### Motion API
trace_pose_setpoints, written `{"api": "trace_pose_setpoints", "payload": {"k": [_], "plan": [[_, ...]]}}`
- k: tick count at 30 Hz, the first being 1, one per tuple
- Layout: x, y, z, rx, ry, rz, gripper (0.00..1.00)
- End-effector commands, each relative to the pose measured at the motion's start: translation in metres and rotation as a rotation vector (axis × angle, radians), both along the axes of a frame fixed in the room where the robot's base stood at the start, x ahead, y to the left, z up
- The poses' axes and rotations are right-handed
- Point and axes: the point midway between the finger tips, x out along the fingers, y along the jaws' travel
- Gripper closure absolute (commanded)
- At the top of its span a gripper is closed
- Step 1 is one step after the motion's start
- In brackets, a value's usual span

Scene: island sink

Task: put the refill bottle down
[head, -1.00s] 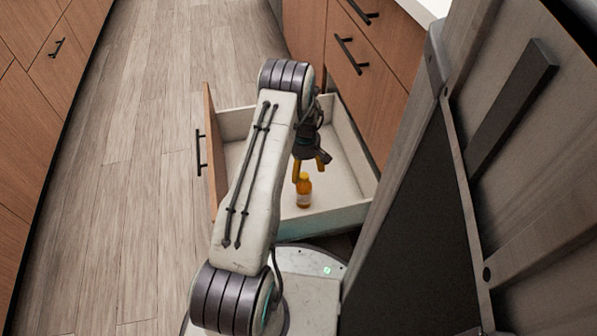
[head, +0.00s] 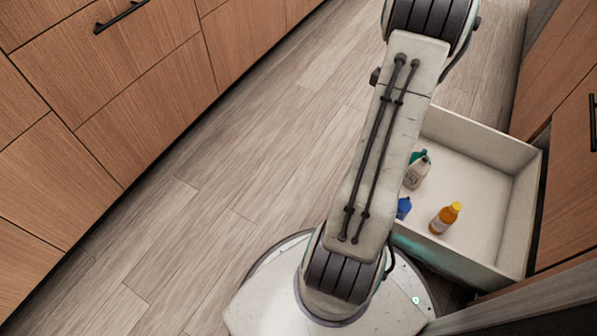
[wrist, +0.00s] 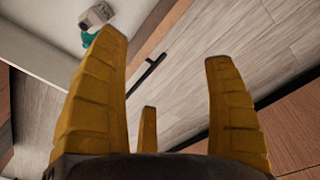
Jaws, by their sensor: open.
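A pale bottle with a teal cap (head: 417,171) and a blue item (head: 403,207) are also in the drawer, partly hidden by my arm. I cannot tell which one the task calls the refill bottle. In the wrist view, my gripper (wrist: 163,65) is open, its yellow fingers spread and empty. The pale bottle (wrist: 98,16) shows beyond the left finger, apart from it. My gripper is out of sight in the head view.
Wooden cabinets with dark handles (head: 125,17) line the left, and more cabinets (head: 562,170) stand at the right beside the drawer. The drawer's black handle (wrist: 147,74) shows in the wrist view.

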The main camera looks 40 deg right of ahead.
Motion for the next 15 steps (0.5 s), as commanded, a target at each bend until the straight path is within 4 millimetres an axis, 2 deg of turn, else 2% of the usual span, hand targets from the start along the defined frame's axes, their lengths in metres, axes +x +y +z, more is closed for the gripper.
{"api": "trace_pose_setpoints", "payload": {"k": [1,3,5,6,11,15], "plan": [[0.021,0.029,0.020,-0.009,-0.010,0.032,0.23],[0.039,0.067,0.041,-0.015,-0.022,0.055,0.23],[0.049,0.101,0.057,-0.018,-0.034,0.075,0.23],[0.054,0.123,0.067,-0.019,-0.042,0.089,0.23],[0.055,0.212,0.098,-0.017,-0.073,0.143,0.23],[0.036,0.275,0.114,-0.007,-0.101,0.185,0.23]]}}
